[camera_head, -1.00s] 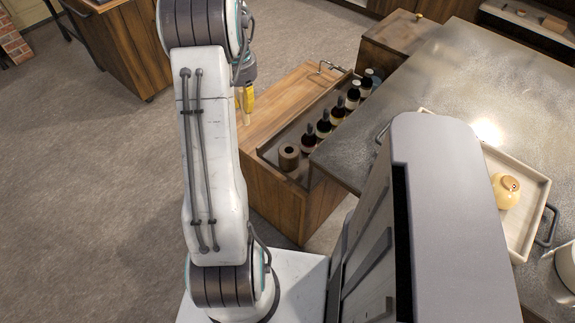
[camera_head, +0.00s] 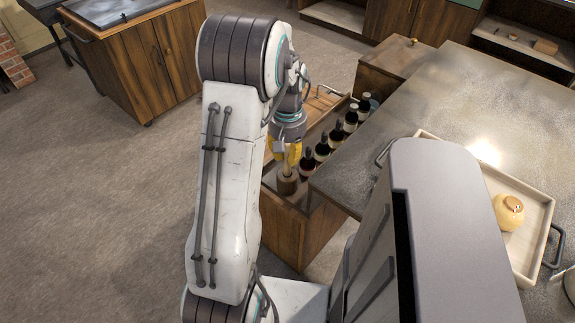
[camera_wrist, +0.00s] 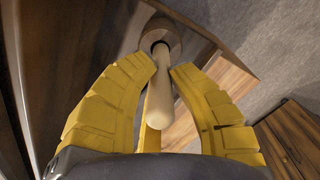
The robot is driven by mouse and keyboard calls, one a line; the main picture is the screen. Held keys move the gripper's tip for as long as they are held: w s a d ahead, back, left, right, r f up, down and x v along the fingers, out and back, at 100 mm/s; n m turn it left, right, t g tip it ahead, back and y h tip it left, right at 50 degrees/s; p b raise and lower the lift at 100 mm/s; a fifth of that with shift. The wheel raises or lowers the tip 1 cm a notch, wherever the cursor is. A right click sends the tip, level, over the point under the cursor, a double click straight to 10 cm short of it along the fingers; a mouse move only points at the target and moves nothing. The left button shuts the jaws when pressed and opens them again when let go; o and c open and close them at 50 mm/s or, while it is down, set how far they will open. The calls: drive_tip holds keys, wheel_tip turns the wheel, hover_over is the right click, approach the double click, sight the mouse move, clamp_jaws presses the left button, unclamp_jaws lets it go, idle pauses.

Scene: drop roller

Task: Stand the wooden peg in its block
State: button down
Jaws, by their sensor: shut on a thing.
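My gripper (camera_head: 286,152) has yellow fingers and is shut on the pale wooden peg (camera_head: 287,168). In the wrist view the peg (camera_wrist: 162,95) runs between the fingers (camera_wrist: 164,67), its far end at the dark hole of the round brown block (camera_wrist: 176,42). In the head view the block (camera_head: 287,186) stands at the near end of the open drawer, directly below the peg. The peg looks about upright over the block. I cannot tell whether its lower end is inside the hole or just above it.
Several dark bottles (camera_head: 322,151) stand in a row in the drawer, close to the right of my gripper. The metal worktop (camera_head: 450,110) is at the right, with a tray (camera_head: 540,222) holding a yellow round jar (camera_head: 507,214). Open floor (camera_head: 120,230) lies to the left.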

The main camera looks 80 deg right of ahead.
sight(288, 175)
drive_tip(key=shift+f+p, duration=0.3)
drive_tip(key=shift+f, duration=2)
drive_tip(key=shift+f, duration=0.1)
drive_tip(key=shift+f+b, duration=0.1)
drive_tip(key=shift+b, duration=0.2)
drive_tip(key=c, duration=1.2)
unclamp_jaws()
